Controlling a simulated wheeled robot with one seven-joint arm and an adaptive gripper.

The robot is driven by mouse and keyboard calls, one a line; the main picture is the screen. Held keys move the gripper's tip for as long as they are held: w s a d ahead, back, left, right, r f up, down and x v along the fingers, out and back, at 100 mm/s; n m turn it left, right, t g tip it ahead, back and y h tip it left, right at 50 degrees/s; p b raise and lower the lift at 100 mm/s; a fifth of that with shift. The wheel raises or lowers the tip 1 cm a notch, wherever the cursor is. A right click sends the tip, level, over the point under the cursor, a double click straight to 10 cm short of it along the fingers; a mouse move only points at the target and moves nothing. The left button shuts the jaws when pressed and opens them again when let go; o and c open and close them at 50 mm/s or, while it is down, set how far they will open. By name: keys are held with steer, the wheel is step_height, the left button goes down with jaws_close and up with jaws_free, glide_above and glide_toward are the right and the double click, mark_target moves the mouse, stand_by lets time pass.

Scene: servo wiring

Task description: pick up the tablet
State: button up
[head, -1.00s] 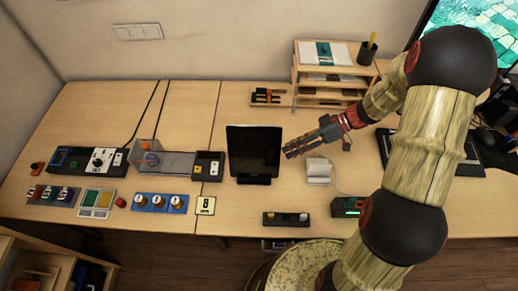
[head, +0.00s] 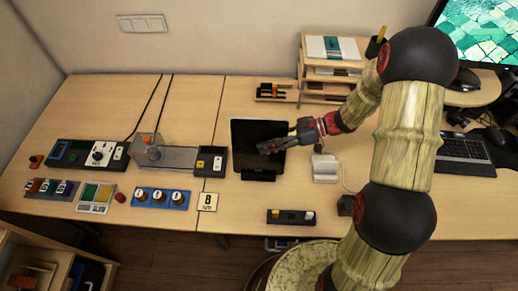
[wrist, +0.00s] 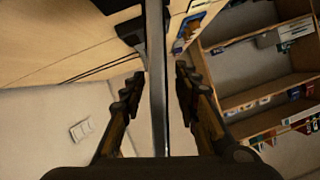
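The black tablet (head: 250,132) stands tilted in a dark stand (head: 258,175) on the desk, left of my arm in the head view. My gripper (head: 268,147) is at the tablet's right side and overlaps its face in that view. In the wrist view the tablet (wrist: 157,60) shows edge-on as a thin upright slab. My gripper's fingers (wrist: 158,78) are apart, one on each side of it, with gaps showing on both sides. The gripper is open around the tablet, and the tablet still sits in its stand.
A white device (head: 325,168) with a cable lies right of the tablet. A wooden shelf organiser (head: 330,75) stands behind. The desk directly in front of the stand is clear.

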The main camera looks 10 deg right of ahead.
steer(key=shift+x, duration=1.1)
steer(key=shift+d, duration=0.1)
steer(key=shift+c, duration=0.3)
jaws_close()
